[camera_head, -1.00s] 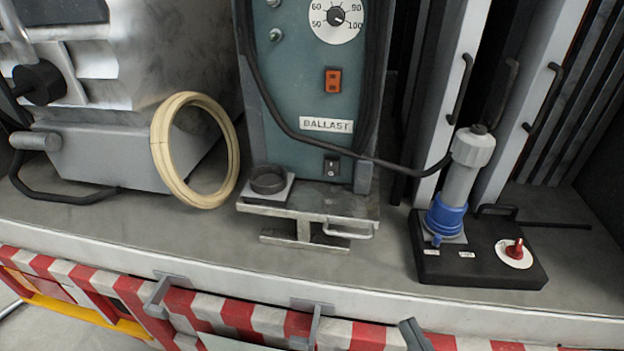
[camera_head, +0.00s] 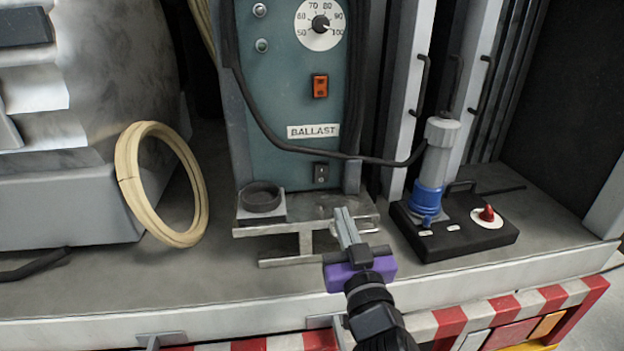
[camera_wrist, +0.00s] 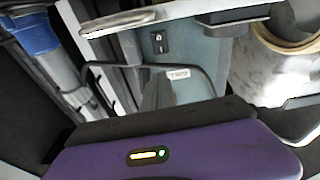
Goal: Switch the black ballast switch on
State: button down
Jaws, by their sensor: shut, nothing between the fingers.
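The black ballast switch (camera_head: 321,172) is a small rocker low on the blue-green ballast cabinet (camera_head: 285,100), below the BALLAST label (camera_head: 313,131). My gripper (camera_head: 343,214), with a purple body and grey fingers, is in front of the cabinet, lower and slightly right of the switch. Its fingers are shut, empty and point up toward the cabinet. They appear apart from the switch. In the wrist view, which is turned upside down, the switch (camera_wrist: 159,43) shows near the top middle, above the label (camera_wrist: 179,73). Which way the rocker is set is too small to tell.
An orange switch (camera_head: 320,86) and a dial (camera_head: 320,24) are higher on the cabinet. A metal ledge with a black ring (camera_head: 262,197) juts out below. A black cable runs to a grey-blue connector (camera_head: 432,165) on the right. A cream hose ring (camera_head: 128,170) leans at left.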

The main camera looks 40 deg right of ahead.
jog(key=shift+s+d+f+m, duration=0.1)
jog(key=shift+d+f+m, duration=0.1)
jog(key=shift+m, duration=0.1)
jog(key=p, duration=0.5)
send_near(328, 166)
jog(key=x, duration=0.5)
jog(key=shift+w+r, duration=0.2)
jog(key=shift+w+d, duration=0.45)
jog(key=shift+w, duration=0.1)
